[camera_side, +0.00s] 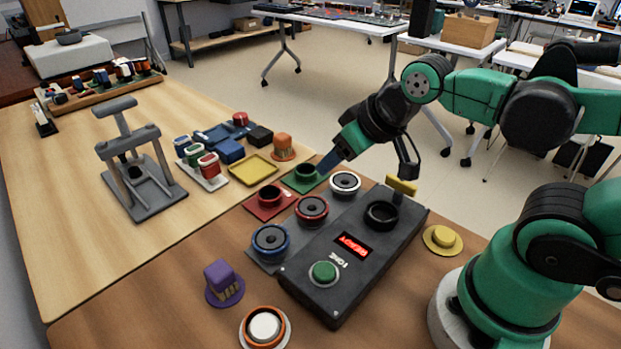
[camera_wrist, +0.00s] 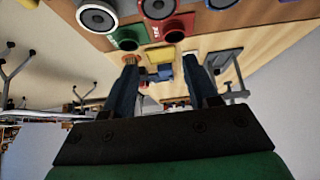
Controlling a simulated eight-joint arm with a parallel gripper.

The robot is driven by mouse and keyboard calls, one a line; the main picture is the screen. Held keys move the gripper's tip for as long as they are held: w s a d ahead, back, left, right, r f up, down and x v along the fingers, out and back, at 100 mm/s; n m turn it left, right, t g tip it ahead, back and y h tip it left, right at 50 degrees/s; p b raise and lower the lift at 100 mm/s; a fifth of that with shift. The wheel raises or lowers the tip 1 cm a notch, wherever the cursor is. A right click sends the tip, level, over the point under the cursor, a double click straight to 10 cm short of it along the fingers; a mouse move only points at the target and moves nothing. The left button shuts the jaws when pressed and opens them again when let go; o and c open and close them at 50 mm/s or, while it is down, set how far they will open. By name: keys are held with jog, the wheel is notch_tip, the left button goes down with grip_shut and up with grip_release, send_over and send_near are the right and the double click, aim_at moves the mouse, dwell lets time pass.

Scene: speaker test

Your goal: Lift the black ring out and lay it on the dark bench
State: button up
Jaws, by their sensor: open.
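The black ring (camera_side: 381,215) sits on top of the dark test box (camera_side: 325,292), near its far end, beside a yellow tab (camera_side: 401,187). I cannot make out the ring in the wrist view. My gripper (camera_side: 328,162) hangs beyond the box, over the green tray (camera_side: 303,178), clear of the ring to its upper left. In the wrist view its two dark blue fingers (camera_wrist: 162,62) are apart with nothing held between them. The dark bench (camera_side: 130,318) is the browner wood top in front; bare wood shows at its left.
Three speakers with white (camera_side: 345,182), red (camera_side: 311,208) and blue (camera_side: 271,240) rims line the box's left side. A red tray (camera_side: 268,200), a purple piece (camera_side: 222,282), an orange-rimmed disc (camera_side: 265,328) and a yellow knob (camera_side: 442,239) stand around it. A grey press (camera_side: 140,170) stands on the paler table.

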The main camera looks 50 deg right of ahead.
jog(key=shift+o, duration=0.2)
jog(key=o, duration=0.4)
jog(key=m+g, duration=0.7)
send_over(382, 204)
jog(key=a, duration=0.1)
jog(key=f, duration=0.4)
jog(key=shift+s+a+f, duration=0.1)
jog(key=shift+s+a, duration=0.1)
jog(key=shift+s, duration=0.15)
jog(key=shift+f, duration=2.7)
